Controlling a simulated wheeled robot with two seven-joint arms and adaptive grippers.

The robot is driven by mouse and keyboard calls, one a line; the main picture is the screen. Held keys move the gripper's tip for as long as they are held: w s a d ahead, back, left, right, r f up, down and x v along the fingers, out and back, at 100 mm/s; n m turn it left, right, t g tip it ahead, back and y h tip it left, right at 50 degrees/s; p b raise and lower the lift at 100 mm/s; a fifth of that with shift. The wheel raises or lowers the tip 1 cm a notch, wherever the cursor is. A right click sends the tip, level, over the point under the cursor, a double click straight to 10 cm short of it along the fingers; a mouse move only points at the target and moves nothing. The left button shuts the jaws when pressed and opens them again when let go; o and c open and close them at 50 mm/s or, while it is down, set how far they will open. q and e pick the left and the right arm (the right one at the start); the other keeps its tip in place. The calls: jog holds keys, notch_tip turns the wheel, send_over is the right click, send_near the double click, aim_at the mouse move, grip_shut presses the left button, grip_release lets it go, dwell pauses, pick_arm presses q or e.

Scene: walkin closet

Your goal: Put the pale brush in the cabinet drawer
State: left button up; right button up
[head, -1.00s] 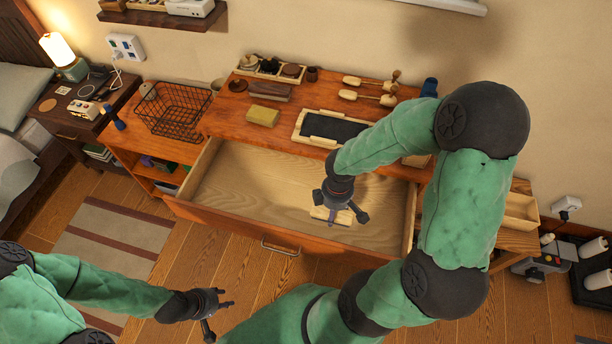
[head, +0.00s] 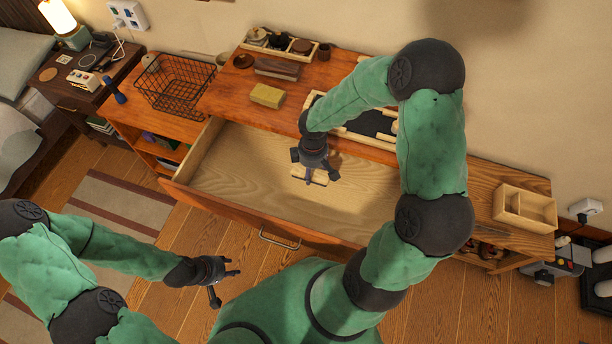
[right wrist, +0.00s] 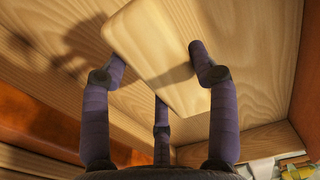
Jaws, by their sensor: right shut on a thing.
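The pale brush (head: 312,176) is a flat light-wood block, mostly hidden under my right gripper in the head view. In the right wrist view, the brush (right wrist: 160,55) sits between the dark fingers of my right gripper (right wrist: 155,75), which is shut on it. My right gripper (head: 314,170) is over the inside of the open cabinet drawer (head: 235,175). I cannot tell whether the brush touches the drawer floor. My left gripper (head: 228,283) is open and empty, in front of the drawer at the lower left.
The cabinet top (head: 225,103) holds a yellow block (head: 267,95), a dark tray (head: 368,122) and small items at the back. A wire basket (head: 174,85) stands left, and a divided wooden box (head: 524,208) right. The drawer floor around the brush looks clear.

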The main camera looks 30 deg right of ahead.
jog(key=shift+w+a+f+b, duration=0.2)
jog(key=shift+w+f, duration=0.3)
jog(key=shift+f, duration=0.15)
jog(key=shift+w+a+f+b, duration=0.15)
jog(key=shift+w+f, duration=0.3)
jog(key=shift+f, duration=0.15)
jog(key=shift+w+a+f+b, duration=0.15)
jog(key=shift+f+b, duration=0.3)
jog(key=shift+f, duration=0.45)
jog(key=shift+w+d+f+b, duration=0.1)
jog(key=shift+f+b, duration=0.3)
jog(key=shift+f, duration=0.45)
jog(key=shift+f, duration=0.2)
jog(key=o, duration=1.2)
jog(key=shift+r, duration=0.25)
notch_tip(320, 180, up, 12)
jog(key=p, duration=0.4)
jog(key=shift+p, duration=0.3)
